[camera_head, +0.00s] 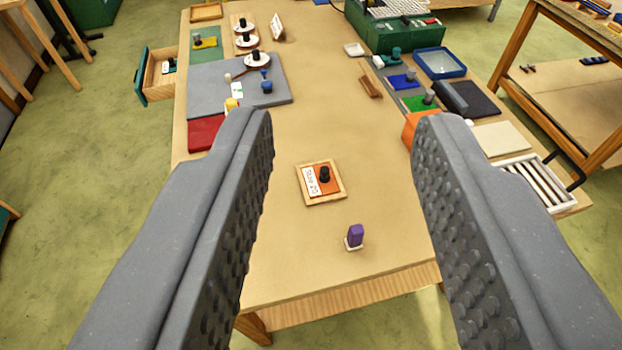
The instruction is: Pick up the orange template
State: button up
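An orange template (328,187) with a black knob lies in a small wooden tray (339,197) on the near middle of the table. A white label with writing is at its left side. My gripper (342,119) is open and empty, with its two dark ridged fingers wide apart to the left and right of the tray in the picture. The fingers appear well above the table and touch nothing that I can see. Another orange object (411,128) is partly hidden behind the right finger.
The wooden table (320,110) is mostly clear in the middle. A grey board (205,88) with small items and a red sheet (205,131) lie left. Knobbed colored plates, a blue tray (440,77) and a white rack (541,180) line the right.

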aim_at(320, 181)
jog(key=u, duration=0.05)
jog(key=i, duration=1)
jog(key=z, duration=0.05)
